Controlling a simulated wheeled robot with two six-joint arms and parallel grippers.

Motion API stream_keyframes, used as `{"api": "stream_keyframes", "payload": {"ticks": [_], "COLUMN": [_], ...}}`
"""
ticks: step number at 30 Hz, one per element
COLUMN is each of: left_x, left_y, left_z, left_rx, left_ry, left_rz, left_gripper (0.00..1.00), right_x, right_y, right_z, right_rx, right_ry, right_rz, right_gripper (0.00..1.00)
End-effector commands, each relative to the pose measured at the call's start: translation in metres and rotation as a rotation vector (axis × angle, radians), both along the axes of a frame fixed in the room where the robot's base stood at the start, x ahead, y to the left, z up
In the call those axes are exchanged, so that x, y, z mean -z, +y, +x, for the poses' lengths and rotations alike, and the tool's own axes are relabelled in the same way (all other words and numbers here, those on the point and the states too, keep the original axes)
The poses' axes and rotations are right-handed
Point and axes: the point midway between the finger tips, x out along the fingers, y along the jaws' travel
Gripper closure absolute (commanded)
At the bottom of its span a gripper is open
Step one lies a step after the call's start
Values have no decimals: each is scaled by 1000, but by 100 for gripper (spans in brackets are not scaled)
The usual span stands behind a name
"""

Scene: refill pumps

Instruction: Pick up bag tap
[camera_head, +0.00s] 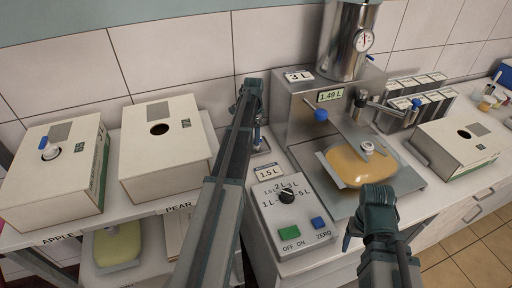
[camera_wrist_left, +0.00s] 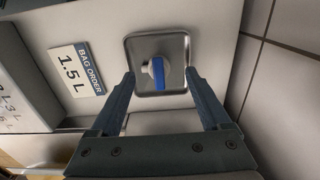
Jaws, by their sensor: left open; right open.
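The bag tap (camera_wrist_left: 157,73) is a pale round fitting with a blue lever. It rests in a square metal dish (camera_wrist_left: 179,45) on the counter beside the 1.5 L sign. In the head view my left gripper (camera_head: 252,103) is over this spot and mostly hides the tap. In the left wrist view its fingers are open, one on each side of the tap, with a gap around it. My right gripper (camera_head: 366,215) is open and empty, in front of the filled orange bag (camera_head: 352,168).
A filling machine (camera_head: 299,112) with a steel tank (camera_head: 345,45) stands behind the bag. A control panel (camera_head: 288,215) is in front of the dish. White boxes stand left (camera_head: 165,150) and right (camera_head: 458,148). A tiled wall is close behind the dish.

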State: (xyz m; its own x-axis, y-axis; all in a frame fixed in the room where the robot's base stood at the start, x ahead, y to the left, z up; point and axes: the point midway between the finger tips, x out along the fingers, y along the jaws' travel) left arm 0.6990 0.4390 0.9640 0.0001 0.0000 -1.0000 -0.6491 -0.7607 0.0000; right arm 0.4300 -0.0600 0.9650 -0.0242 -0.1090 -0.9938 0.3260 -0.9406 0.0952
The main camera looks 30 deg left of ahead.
Motion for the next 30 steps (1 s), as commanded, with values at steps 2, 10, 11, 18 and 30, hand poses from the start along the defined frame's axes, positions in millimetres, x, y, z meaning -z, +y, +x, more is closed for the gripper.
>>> {"api": "stream_keyframes", "payload": {"ticks": [2, 10, 11, 18, 30], "left_x": [15, 43, 44, 42, 42], "left_y": [-2, -4, -4, -4, -4], "left_z": [0, 1, 1, 1, 1], "left_rx": [0, 0, 0, 0, 0], "left_ry": [0, 0, 0, 0, 0], "left_rz": [0, 0, 0, 0, 0], "left_gripper": [19, 19, 19, 19, 91], "right_x": [15, 43, 44, 42, 42], "right_y": [0, 0, 0, 0, 0], "right_z": [0, 0, 0, 0, 0], "right_rx": [0, 0, 0, 0, 0], "right_ry": [0, 0, 0, 0, 0], "right_rz": [0, 0, 0, 0, 0], "right_gripper": [29, 29, 29, 29, 29]}}
